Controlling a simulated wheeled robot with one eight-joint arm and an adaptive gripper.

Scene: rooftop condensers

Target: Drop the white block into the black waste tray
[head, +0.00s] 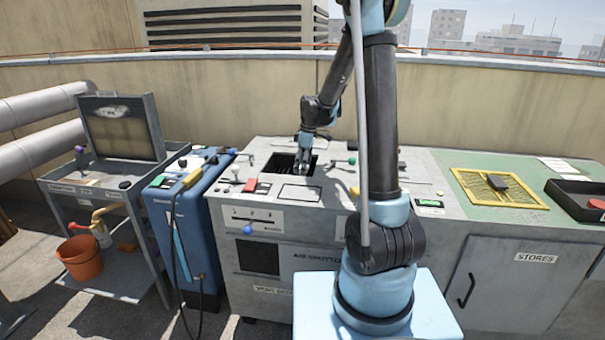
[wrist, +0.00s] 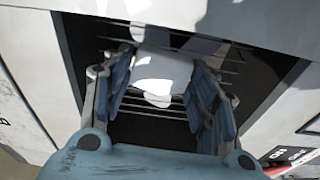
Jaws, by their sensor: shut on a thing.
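My gripper (head: 303,160) is over a dark slatted opening (head: 280,164) in the top of the grey cabinet in the head view. In the wrist view my gripper (wrist: 160,72) has its two blue-padded fingers shut on a white block (wrist: 162,74), with thin bars and a dark recess behind it. The block is too small to make out in the head view. I cannot tell whether it is clear of the opening. A black tray (head: 568,211) sits on the green-topped bench at the far right, partly cut off, with a red item in it.
A yellow grille (head: 475,193) with a dark item on it lies on the green top between my arm and the tray. A red button (head: 250,184) and several knobbed levers stand around the opening. A blue unit (head: 180,225) and an orange bucket (head: 79,258) are at left.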

